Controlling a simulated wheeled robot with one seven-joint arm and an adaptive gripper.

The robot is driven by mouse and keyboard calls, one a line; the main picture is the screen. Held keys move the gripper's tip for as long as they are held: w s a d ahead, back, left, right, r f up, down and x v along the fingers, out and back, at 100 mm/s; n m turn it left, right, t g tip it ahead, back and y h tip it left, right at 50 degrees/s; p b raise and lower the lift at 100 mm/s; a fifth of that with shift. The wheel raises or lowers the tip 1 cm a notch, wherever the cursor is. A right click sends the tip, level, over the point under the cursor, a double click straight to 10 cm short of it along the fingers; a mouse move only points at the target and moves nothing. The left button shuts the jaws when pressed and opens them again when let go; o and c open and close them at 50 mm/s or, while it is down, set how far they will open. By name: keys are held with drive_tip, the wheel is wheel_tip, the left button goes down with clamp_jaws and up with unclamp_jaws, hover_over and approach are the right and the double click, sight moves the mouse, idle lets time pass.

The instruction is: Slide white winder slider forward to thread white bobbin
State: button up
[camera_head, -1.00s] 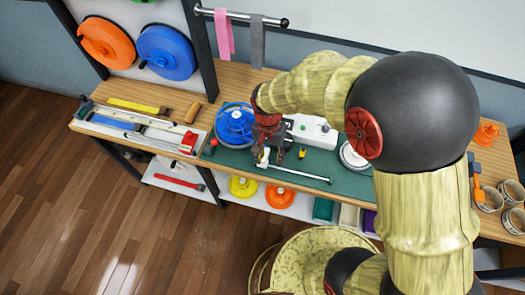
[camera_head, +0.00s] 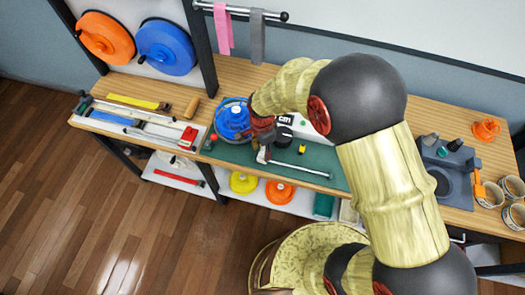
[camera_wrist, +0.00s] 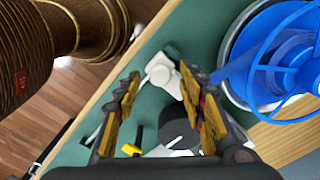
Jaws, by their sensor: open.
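My gripper (camera_head: 263,148) hangs over the green mat, beside the blue reel, at the left end of a thin metal rod (camera_head: 300,170). In the wrist view its fingers (camera_wrist: 162,82) are apart, with yellow-brown pads. A small white block (camera_wrist: 162,72), likely the winder slider, shows between and just beyond the fingertips; I cannot tell whether they touch it. In the head view my gripper mostly hides it. A white device with a dark display marked "cm" (camera_head: 285,120) stands behind the gripper, partly covered by my arm. I cannot make out the white bobbin.
The blue reel (camera_head: 233,118) stands close left of my gripper; it also shows in the wrist view (camera_wrist: 270,55). A small yellow item (camera_head: 302,149) is on the green mat (camera_head: 235,153). A tool tray (camera_head: 140,125) lies left. Cups stand far right.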

drive_tip(key=shift+f, duration=0.55)
clamp_jaws()
idle(0.6)
